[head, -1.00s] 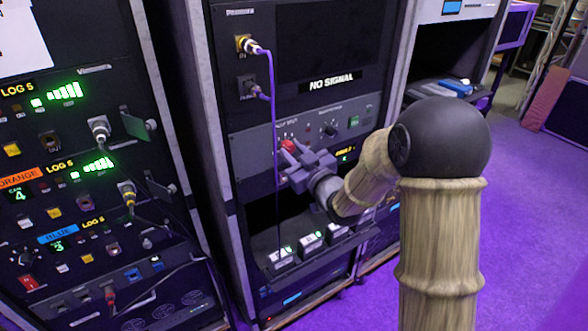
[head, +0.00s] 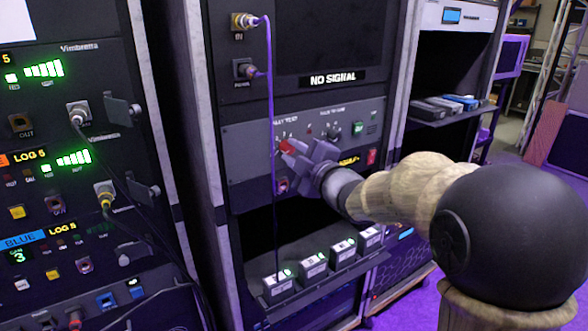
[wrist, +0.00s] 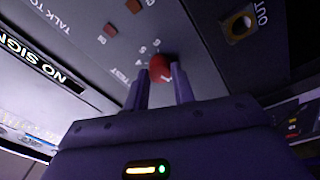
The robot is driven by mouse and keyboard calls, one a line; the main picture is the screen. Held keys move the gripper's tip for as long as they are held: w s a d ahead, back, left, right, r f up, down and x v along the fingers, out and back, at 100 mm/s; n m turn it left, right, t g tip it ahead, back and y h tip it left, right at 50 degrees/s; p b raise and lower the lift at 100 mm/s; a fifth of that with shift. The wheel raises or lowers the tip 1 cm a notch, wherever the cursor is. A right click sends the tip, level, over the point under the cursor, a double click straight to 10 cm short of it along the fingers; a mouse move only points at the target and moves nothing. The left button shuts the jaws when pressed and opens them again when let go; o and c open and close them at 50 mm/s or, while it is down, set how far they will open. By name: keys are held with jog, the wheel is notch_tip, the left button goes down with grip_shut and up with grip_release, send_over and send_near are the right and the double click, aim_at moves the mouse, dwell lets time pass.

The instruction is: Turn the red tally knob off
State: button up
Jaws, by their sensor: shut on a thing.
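The red tally knob (head: 286,146) is on the grey panel (head: 240,160) below the NO SIGNAL screen. In the wrist view the red knob (wrist: 160,68) sits between the two fingertips of my gripper (wrist: 162,78). My gripper (head: 291,154) is shut on the knob in the head view, with the arm reaching in from the right.
A dark knob (head: 332,132) and a green lit button (head: 358,129) are right of my gripper on the same panel. A purple cable (head: 271,110) hangs down just left of the knob. Several battery units (head: 314,264) stand on the shelf below. Purple floor is free at right.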

jog(key=shift+f+n+b, duration=0.1)
jog(key=shift+n+b, duration=0.8)
jog(key=shift+n, duration=0.2)
jog(key=o, duration=1)
jog(key=v, duration=1.7)
jog(key=shift+d+p, duration=0.25)
jog(key=shift+p, duration=0.05)
